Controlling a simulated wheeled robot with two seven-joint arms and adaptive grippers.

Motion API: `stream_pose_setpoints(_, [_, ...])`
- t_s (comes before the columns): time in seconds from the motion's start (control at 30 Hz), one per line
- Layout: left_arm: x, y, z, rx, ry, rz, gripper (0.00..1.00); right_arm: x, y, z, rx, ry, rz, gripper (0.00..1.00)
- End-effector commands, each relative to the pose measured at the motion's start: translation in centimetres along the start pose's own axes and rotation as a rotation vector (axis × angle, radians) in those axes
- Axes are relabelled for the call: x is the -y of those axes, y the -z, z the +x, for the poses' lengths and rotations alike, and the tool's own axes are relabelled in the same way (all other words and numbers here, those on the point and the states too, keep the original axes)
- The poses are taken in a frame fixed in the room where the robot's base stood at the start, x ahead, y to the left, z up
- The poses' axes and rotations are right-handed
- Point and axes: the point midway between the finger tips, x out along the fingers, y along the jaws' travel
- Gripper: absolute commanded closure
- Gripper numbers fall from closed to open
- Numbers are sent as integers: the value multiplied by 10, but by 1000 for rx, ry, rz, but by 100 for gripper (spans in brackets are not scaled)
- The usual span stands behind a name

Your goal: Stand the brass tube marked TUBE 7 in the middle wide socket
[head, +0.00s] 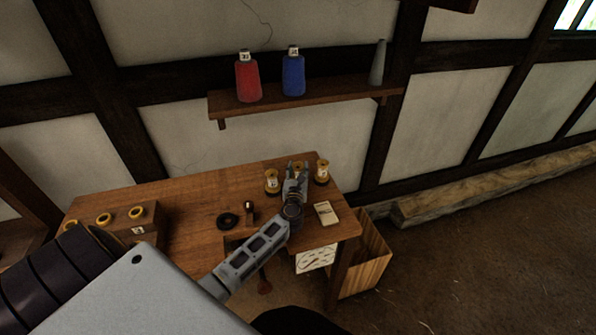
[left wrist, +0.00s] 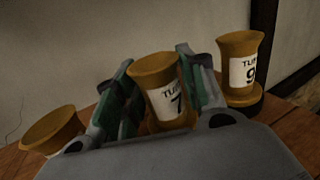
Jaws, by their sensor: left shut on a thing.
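My left gripper (head: 297,172) is at the back right of the table, shut on the brass tube marked TUBE 7 (left wrist: 158,82). A wooden block (head: 138,232) at the table's left carries three yellow rings, the middle one (head: 104,219) included. My right gripper is not in view.
A black disc (head: 228,220) and a small dark upright object (head: 250,208) lie between the block and the tubes. A pale labelled pad (head: 326,213) is near the right edge. A shelf (head: 330,90) with red and blue spools hangs above. Bare tabletop (head: 185,205) lies between.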

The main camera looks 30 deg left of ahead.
Motion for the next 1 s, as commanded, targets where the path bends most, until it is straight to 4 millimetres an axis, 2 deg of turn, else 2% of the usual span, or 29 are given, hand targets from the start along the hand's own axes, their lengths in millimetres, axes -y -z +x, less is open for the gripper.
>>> stream_pose_setpoints(1.0, [0, 7, 0, 1, -1, 0, 90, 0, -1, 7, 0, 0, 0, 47])
